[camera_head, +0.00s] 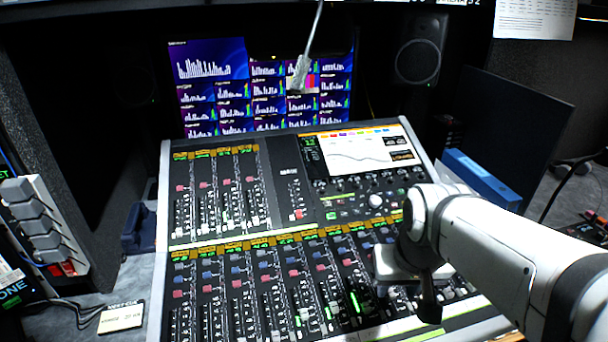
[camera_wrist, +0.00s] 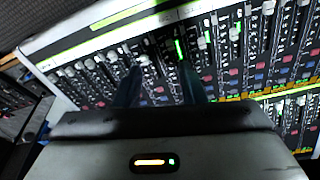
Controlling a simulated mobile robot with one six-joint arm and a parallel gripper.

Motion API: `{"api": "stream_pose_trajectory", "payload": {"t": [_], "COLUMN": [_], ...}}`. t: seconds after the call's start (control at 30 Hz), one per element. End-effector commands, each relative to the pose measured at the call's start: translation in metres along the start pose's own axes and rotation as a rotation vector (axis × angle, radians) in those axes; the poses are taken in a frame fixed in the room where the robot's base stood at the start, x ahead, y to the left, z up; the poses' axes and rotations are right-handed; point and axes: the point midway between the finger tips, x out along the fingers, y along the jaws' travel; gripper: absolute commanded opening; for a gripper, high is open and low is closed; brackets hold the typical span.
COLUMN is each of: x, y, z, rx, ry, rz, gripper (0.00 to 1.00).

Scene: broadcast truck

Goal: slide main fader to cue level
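The mixing console (camera_head: 160,215) fills the middle of the head view, with rows of small light fader caps in dark slots. A fader with a lit green strip (camera_head: 355,300) is in the lower bank, left of my gripper (camera_head: 430,305). A green strip (camera_wrist: 181,50) also shows in the wrist view, just beyond the fingers. I cannot tell which fader is the main one. In the wrist view my gripper (camera_wrist: 160,85) is open, its two dark fingers apart over the fader bank. Fader caps (camera_wrist: 145,60) show near the left finger. Contact with any cap cannot be made out.
Monitors (camera_head: 208,70) with level graphs stand behind the console, and a gooseneck lamp or microphone (camera_head: 300,75) hangs before them. A speaker (camera_head: 418,60) is at the back right. A blue box (camera_head: 480,178) lies beside the console, and a note card (camera_head: 121,317) lies at front left.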

Motion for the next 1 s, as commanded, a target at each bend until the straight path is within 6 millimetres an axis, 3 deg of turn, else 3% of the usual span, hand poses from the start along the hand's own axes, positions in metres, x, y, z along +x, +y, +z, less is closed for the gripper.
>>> {"api": "stream_pose_trajectory", "payload": {"t": [0.17,0.3,0.5,0.7,1.0], "x": [0.019,0.042,0.081,0.108,0.136], "y": [-0.025,-0.06,-0.12,-0.162,-0.175], "z": [-0.078,-0.154,-0.24,-0.283,-0.297], "rx": [-0.058,-0.119,-0.193,-0.236,-0.246], "ry": [0.032,0.07,0.12,0.151,0.158], "rz": [-0.015,-0.033,-0.06,-0.078,-0.082], "gripper": [0.36,0.36,0.36,0.36,0.36]}}
